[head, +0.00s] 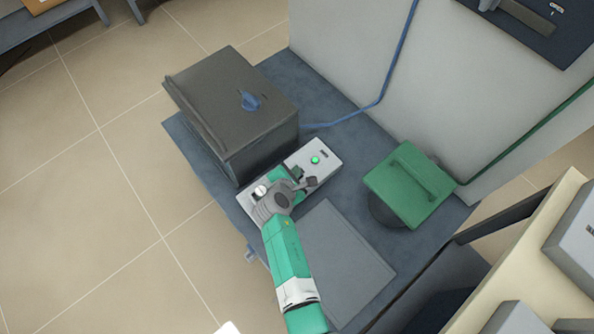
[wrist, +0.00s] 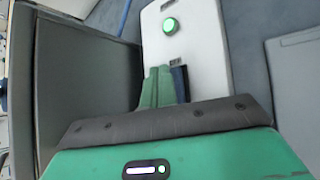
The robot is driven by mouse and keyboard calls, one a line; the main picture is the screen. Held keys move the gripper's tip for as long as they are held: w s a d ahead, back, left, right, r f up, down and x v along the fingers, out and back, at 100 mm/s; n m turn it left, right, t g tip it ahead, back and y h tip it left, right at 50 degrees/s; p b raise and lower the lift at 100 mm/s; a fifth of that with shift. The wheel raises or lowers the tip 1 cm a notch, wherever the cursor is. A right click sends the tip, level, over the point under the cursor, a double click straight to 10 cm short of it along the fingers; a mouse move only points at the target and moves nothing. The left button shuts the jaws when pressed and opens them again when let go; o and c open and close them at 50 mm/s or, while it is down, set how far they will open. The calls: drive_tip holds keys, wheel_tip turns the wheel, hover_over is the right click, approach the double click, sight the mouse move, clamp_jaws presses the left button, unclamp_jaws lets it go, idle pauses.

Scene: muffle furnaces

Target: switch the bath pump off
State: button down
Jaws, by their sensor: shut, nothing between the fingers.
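A pale grey control box (head: 328,153) lies on the dark blue bench top beside a dark box-shaped unit. A round green lit button (head: 315,160) is near its far end, with a small dark label beyond it. A small white round part with some red (head: 260,190) shows near the other end. My gripper (head: 303,178) is over the middle of the box and hides part of it. In the wrist view the box (wrist: 205,50) and lit button (wrist: 170,25) lie ahead of my shut, empty gripper (wrist: 165,72). I cannot tell whether the fingertips touch the box.
The dark grey unit (head: 232,105) with a blue lid knob (head: 250,100) stands close to the control box. A blue hose (head: 375,103) runs up the pale cabinet. A green-topped device (head: 408,187) stands at right. A flat grey panel (head: 335,265) lies beside my arm.

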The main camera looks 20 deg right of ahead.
idle(0.5)
drive_tip(key=shift+r+p, duration=0.7)
drive_tip(key=shift+p, duration=0.1)
drive_tip(key=r+p, duration=0.5)
drive_tip(key=shift+s+a, duration=0.15)
drive_tip(key=shift+a, duration=0.25)
